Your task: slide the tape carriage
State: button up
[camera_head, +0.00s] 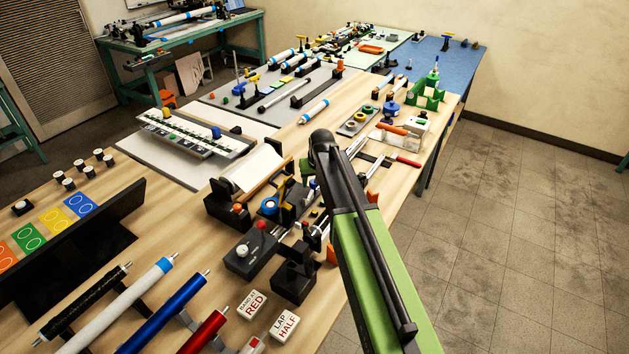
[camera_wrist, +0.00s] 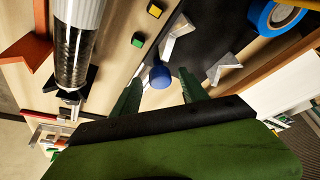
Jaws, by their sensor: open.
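My gripper (camera_wrist: 159,76) is open in the wrist view, its two green fingers spread on either side of a round blue knob (camera_wrist: 160,77). The knob appears between the fingertips; I cannot tell whether either finger touches it. A blue tape roll (camera_wrist: 275,14) lies up and to the right of the knob. In the head view a blue tape roll (camera_head: 270,206) sits on a dark fixture on the wooden bench. I cannot clearly pick out the carriage body. My arm hides part of the fixture in the head view, and my fingertips are hard to see there.
A dark patterned tube with a white section (camera_wrist: 78,45) stands left of my gripper. A control box with red and white knobs (camera_head: 250,251) is near the fixture. Labelled blocks (camera_head: 252,304) and coloured tubes (camera_head: 165,312) lie at the front. Open floor (camera_head: 520,230) is at right.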

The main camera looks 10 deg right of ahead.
jog(key=p+v, duration=1.5)
jog(key=v, duration=0.2)
